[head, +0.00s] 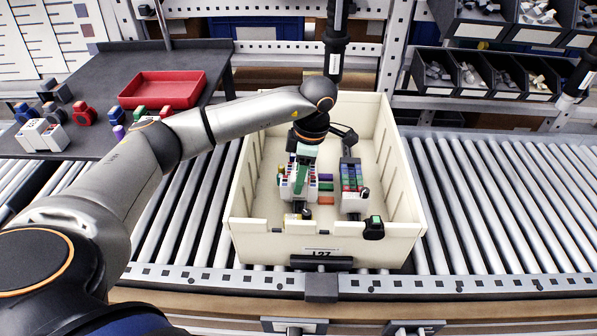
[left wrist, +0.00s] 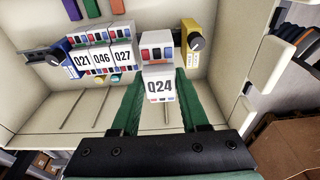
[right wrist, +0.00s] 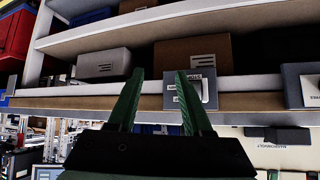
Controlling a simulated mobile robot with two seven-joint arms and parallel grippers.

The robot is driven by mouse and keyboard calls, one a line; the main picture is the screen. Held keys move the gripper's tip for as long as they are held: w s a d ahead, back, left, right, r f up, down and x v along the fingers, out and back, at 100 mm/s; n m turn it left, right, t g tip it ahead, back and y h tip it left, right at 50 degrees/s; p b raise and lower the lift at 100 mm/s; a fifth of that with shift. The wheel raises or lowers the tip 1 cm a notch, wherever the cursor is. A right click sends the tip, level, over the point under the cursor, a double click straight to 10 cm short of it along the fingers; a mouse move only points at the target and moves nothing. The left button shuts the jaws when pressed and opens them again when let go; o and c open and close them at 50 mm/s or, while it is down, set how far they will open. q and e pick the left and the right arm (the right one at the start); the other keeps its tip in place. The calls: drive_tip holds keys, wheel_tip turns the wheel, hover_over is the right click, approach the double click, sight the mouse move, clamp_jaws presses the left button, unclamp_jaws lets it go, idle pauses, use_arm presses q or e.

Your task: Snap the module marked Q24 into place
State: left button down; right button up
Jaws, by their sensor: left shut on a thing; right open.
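My left gripper (left wrist: 160,82) is shut on the white module marked Q24 (left wrist: 160,90). The left wrist view shows Q24 at the rail, between module Q27 (left wrist: 122,57) and a yellow end piece with a dark knob (left wrist: 190,48). I cannot tell whether it is seated. Modules Q46 (left wrist: 101,59) and Q21 (left wrist: 81,62) stand left of Q27 on the dark rail (left wrist: 40,55). In the head view my left arm reaches into the cream crate (head: 240,215), and the gripper partly hides this row (head: 291,188). My right gripper (right wrist: 157,75) is open and empty, facing a shelf.
A second rail with colored modules (head: 351,178) stands to the right in the crate, with loose colored blocks between the rows. The crate sits on a roller conveyor (head: 480,190). A red tray (head: 162,88) and loose modules lie on the dark table (head: 95,85) at left.

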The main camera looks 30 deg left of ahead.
use_arm(q)
wheel_tip(320, 180, down, 5)
drive_tip(key=b, duration=0.3)
drive_tip(key=shift+f, duration=0.2)
drive_tip(key=shift+f+b, duration=0.55)
drive_tip(key=shift+f, duration=0.2)
drive_tip(key=shift+f+b, duration=0.65)
drive_tip(key=shift+f, duration=0.25)
idle(1.0)
drive_tip(key=shift+c, duration=1.7)
unclamp_jaws()
drive_tip(key=shift+r, duration=0.25)
drive_tip(key=r, duration=0.3)
drive_tip(key=d+r, duration=0.1)
drive_tip(key=r, duration=0.3)
drive_tip(key=w+r, duration=0.1)
drive_tip(key=r, duration=0.3)
drive_tip(key=shift+d, duration=0.3)
drive_tip(key=shift+r, duration=0.45)
